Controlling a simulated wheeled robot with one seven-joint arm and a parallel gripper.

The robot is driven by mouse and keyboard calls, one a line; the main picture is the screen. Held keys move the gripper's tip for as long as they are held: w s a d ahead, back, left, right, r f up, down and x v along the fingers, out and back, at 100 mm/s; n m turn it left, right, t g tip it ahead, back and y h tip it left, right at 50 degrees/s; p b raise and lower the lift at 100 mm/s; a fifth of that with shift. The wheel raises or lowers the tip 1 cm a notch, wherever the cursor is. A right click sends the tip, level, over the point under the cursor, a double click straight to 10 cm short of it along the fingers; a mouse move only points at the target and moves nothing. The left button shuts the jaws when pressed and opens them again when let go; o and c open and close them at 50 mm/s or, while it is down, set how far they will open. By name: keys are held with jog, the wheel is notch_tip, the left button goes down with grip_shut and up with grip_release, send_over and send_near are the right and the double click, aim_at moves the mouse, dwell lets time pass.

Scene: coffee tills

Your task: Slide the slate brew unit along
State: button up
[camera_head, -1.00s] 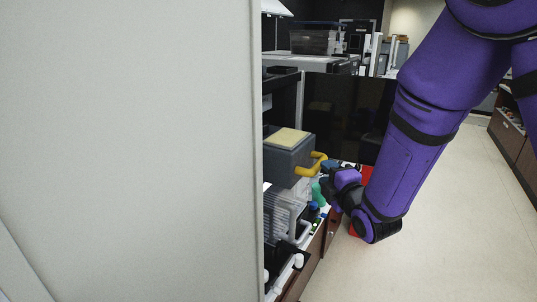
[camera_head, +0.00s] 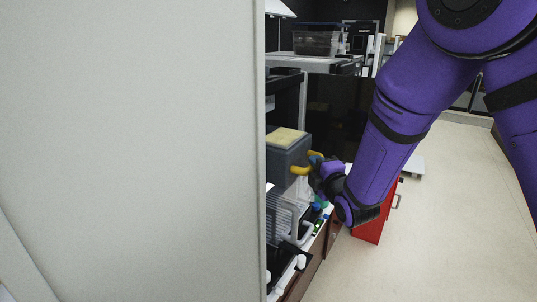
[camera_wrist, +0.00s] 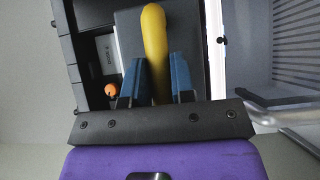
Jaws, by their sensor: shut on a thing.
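The slate brew unit (camera_head: 287,160) is a dark grey box with a cream top and a yellow handle on its right side. It stands on the counter just right of the pale panel, whose edge may hide part of it. In the wrist view the yellow handle (camera_wrist: 155,40) runs down between the two blue fingers of my gripper (camera_wrist: 157,82). The fingers are shut on the handle. In the head view my gripper (camera_head: 316,168) is at the handle, partly hidden by my own purple wrist.
A large pale panel (camera_head: 130,150) fills the left of the head view. A ribbed grey unit (camera_head: 285,213) and small bottles (camera_head: 318,213) sit in front of the brew unit. A red cabinet (camera_head: 372,225) stands beyond my wrist. Open floor (camera_head: 440,230) lies to the right.

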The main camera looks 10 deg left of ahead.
jog(key=shift+w+a, duration=0.8)
jog(key=shift+a, duration=1.55)
jog(key=shift+w+a, duration=0.85)
jog(key=shift+a, duration=1.5)
jog(key=shift+w+a, duration=0.8)
jog(key=shift+a, duration=1.55)
jog(key=o, duration=0.9)
jog(key=shift+d, duration=0.1)
jog(key=shift+o, duration=0.2)
